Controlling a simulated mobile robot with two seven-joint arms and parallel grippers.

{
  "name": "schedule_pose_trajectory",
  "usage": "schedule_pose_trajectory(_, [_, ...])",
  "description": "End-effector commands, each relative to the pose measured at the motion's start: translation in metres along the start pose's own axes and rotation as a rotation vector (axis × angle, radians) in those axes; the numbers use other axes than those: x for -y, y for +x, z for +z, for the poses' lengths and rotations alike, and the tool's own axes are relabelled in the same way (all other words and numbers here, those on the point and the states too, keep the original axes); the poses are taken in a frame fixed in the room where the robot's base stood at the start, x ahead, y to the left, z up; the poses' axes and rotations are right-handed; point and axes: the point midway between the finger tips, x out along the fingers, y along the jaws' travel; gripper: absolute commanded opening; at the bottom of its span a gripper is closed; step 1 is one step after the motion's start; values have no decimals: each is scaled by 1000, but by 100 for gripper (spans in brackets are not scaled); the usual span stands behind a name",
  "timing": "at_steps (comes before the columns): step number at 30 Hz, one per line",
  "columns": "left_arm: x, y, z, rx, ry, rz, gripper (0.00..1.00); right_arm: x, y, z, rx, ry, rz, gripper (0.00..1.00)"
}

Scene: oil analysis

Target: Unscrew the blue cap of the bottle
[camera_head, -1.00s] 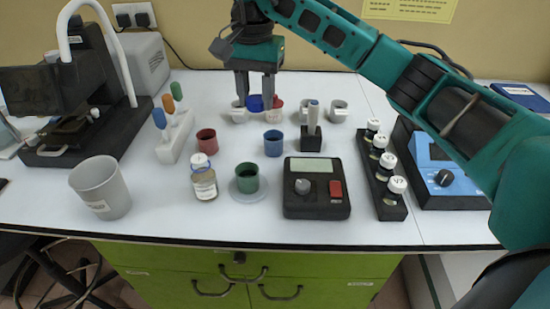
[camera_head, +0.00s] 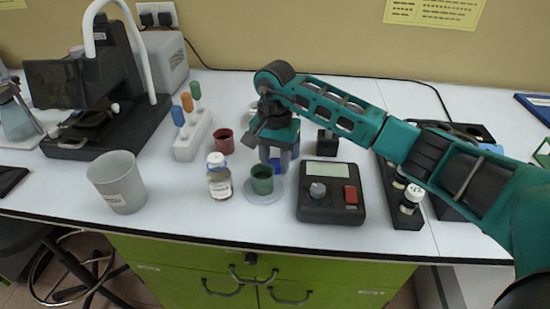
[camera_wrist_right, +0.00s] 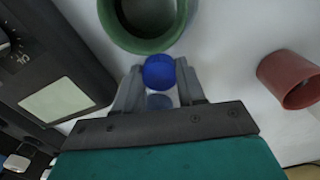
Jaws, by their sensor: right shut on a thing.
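A small bottle (camera_head: 220,182) with a white top, a bluish band at its neck and a pale label stands upright on the bench. My right gripper (camera_head: 277,158) is to the right of the bottle, just behind the green cup (camera_head: 263,181). In the right wrist view my gripper (camera_wrist_right: 160,85) is shut on a small blue round thing (camera_wrist_right: 159,71), close to the green cup's rim (camera_wrist_right: 141,47). I cannot tell whether this blue thing is a cap. A paler bluish shape shows between the fingers. My left gripper is not in view.
A black device (camera_head: 330,205) is right of the green cup, with a rack of vials (camera_head: 407,216) beyond. A grey beaker (camera_head: 116,187) and a tube stand (camera_head: 193,143) are at the left. The front bench strip is clear.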

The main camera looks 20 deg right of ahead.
Motion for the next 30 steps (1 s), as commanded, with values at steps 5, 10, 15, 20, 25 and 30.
schedule_pose_trajectory(5, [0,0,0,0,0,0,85,0,-1,0,-1,0,-2,3])
schedule_pose_trajectory(10, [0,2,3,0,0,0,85,0,3,0,0,0,-1,41])
schedule_pose_trajectory(15, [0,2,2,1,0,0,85,0,2,0,0,0,-1,57])
schedule_pose_trajectory(20, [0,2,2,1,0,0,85,0,2,0,0,0,-1,65])
schedule_pose_trajectory(25, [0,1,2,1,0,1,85,0,1,0,0,0,-1,65])
schedule_pose_trajectory(30, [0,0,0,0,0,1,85,1,-15,-1,-4,0,-4,65])
